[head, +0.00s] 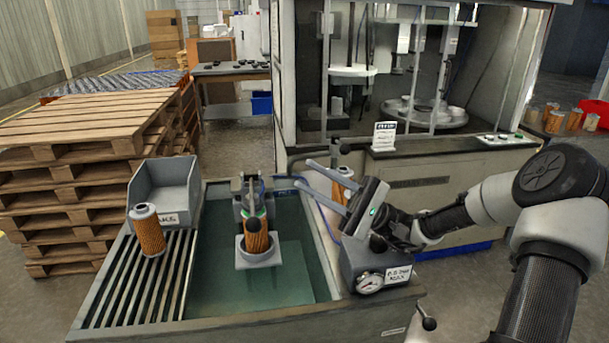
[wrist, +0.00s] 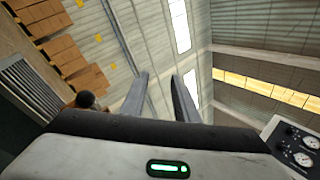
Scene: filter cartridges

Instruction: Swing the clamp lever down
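The clamp (head: 252,196) stands at the back of the water tank, with dark upright bars and a green part at its lower end. An orange filter cartridge (head: 258,245) with a dark top sits upright below it in a grey holder. A black ball knob (head: 252,225) shows in front of the cartridge; whether it is the lever's end is unclear. A black knob (wrist: 85,100) also shows left of the fingers in the wrist view. My gripper (head: 305,174) is open and empty, right of the clamp and apart from it, fingers pointing left. Its parted fingers show in the wrist view (wrist: 159,76).
A second cartridge (head: 148,231) stands on the slatted rack (head: 130,285) beside a grey bin (head: 166,190). Another cartridge (head: 342,184) is partly hidden behind my gripper. A gauge box (head: 372,275) stands on the tank's right rim, with a black-knobbed lever (head: 427,320) nearby.

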